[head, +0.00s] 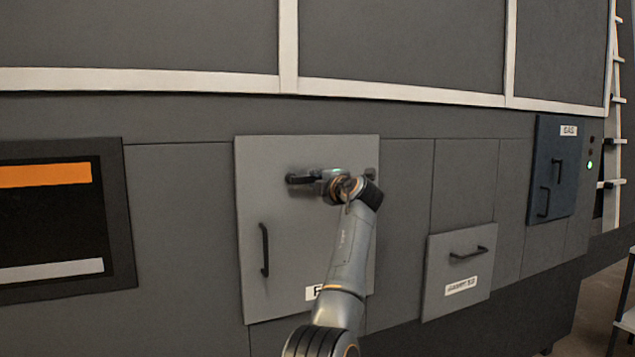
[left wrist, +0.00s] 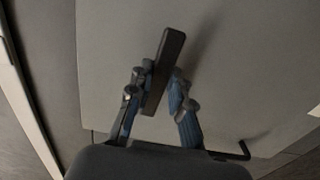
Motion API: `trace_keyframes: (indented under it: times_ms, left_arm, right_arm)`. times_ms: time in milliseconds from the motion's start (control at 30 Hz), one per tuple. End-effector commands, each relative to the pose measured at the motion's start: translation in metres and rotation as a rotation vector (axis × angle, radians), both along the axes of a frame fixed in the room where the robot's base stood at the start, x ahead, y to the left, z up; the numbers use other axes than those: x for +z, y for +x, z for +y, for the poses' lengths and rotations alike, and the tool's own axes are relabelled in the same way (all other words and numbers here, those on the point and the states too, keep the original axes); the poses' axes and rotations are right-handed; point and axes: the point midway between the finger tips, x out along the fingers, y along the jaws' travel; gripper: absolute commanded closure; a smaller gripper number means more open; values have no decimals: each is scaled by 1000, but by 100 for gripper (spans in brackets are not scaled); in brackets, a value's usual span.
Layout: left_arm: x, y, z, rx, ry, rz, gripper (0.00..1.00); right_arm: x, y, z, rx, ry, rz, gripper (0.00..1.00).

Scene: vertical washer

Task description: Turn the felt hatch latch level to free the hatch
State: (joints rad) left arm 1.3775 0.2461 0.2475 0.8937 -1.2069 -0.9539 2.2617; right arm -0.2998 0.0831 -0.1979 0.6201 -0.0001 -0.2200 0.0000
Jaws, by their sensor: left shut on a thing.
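The felt hatch (head: 300,230) is a light grey square panel in the head view; its label (head: 312,293) is mostly hidden by my arm, with only an "F"-like letter showing. The dark latch bar (head: 301,179) is near the hatch's top and lies about level in the head view, its middle covered by my gripper. My left gripper (head: 334,182) is shut on the latch. In the left wrist view the latch bar (left wrist: 166,70) stands between the two fingers of the gripper (left wrist: 157,92) and sticks out past their tips.
A dark vertical handle (head: 265,250) is on the hatch's left side, below the latch. To the right are a smaller panel with a handle (head: 458,278) and a blue box (head: 556,165). A dark screen (head: 50,220) is at the left. A ladder (head: 612,120) stands far right.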

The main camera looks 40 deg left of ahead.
Motion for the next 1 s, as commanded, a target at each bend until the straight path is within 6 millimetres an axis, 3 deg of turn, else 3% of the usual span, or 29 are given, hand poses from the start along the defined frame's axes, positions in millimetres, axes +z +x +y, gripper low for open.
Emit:
trace_keyframes:
  times_ms: [333, 367, 467, 800, 1000]
  left_arm:
    - [1, -1, 0, 0, -6, -11, 100]
    - [1, -1, 0, 0, -6, -11, 74]
    - [1, -1, 0, 0, -4, -10, 57]
    - [0, -1, -2, -1, -3, -6, 57]
    - [0, -7, -19, -2, -1, -7, 57]
  right_arm:
    - [0, 0, 2, 0, 2, 0, 60]
    - [0, 0, 2, 0, 3, 1, 60]
    - [0, 0, 4, 0, 5, 0, 60]
    - [0, -1, 3, 2, 4, 1, 60]
    - [0, 0, 3, 1, 4, 1, 60]
